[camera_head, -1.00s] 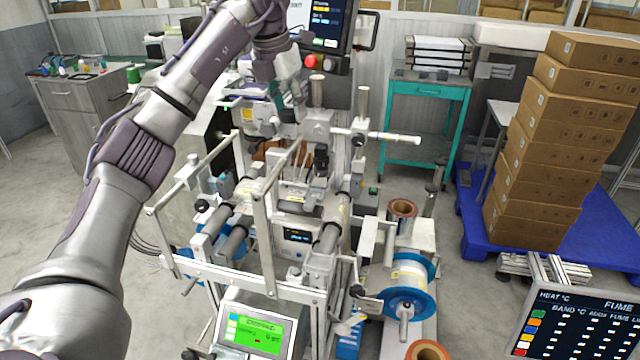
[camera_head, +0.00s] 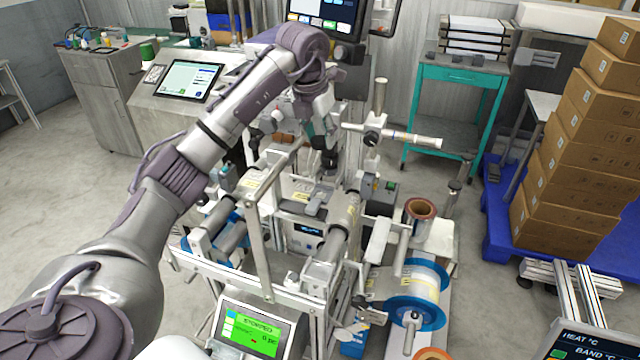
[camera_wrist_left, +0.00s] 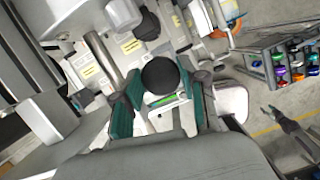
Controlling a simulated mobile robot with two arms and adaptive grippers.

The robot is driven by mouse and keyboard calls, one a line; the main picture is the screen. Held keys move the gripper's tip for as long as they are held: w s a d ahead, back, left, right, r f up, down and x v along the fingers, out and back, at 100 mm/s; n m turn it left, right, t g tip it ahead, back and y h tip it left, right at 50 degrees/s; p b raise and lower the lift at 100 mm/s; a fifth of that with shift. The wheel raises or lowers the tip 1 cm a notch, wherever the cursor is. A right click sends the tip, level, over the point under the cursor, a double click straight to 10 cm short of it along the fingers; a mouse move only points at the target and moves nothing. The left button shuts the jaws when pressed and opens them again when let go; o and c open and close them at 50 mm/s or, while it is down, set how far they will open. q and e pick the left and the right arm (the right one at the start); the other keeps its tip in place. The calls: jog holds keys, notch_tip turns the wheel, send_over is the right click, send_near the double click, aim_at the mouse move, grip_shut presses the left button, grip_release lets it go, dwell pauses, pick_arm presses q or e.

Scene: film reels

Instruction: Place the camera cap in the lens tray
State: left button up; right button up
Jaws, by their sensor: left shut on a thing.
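My left gripper (camera_head: 322,152) hangs over the middle of the machine, with its teal fingers pointing down. In the left wrist view the two teal fingers (camera_wrist_left: 160,112) are shut on a round black cap (camera_wrist_left: 160,75), seen from above. In the head view the cap is a small dark shape (camera_head: 330,161) at the fingertips, above the machine's surface. I cannot pick out the lens tray with certainty. A dark grey pronged shape (camera_wrist_left: 285,120) at the right of the left wrist view looks like my right gripper; its opening is unclear.
The machine has upright metal posts (camera_head: 262,240), rollers (camera_head: 340,232), and a blue-flanged reel (camera_head: 418,296) around the work area. A green-lit display (camera_head: 252,333) stands in front. A teal cart (camera_head: 455,92) is behind, and stacked boxes (camera_head: 570,170) stand right.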

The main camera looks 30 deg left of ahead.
pick_arm(q)
notch_tip(320, 180, down, 14)
jog(key=p, duration=0.3)
jog(key=shift+f, duration=0.2)
jog(key=shift+c, duration=0.4)
pick_arm(e)
jog(key=r, duration=0.1)
jog(key=w+r, duration=0.1)
jog(key=r, duration=0.1)
jog(key=shift+w+a+r, duration=0.2)
jog(key=shift+w+a, duration=0.1)
jog(key=shift+w, duration=0.1)
pick_arm(q)
jog(key=shift+f, duration=0.1)
pick_arm(e)
jog(key=shift+f, duration=0.1)
pick_arm(q)
jog(key=o, duration=0.8)
pick_arm(e)
jog(key=shift+w, duration=0.1)
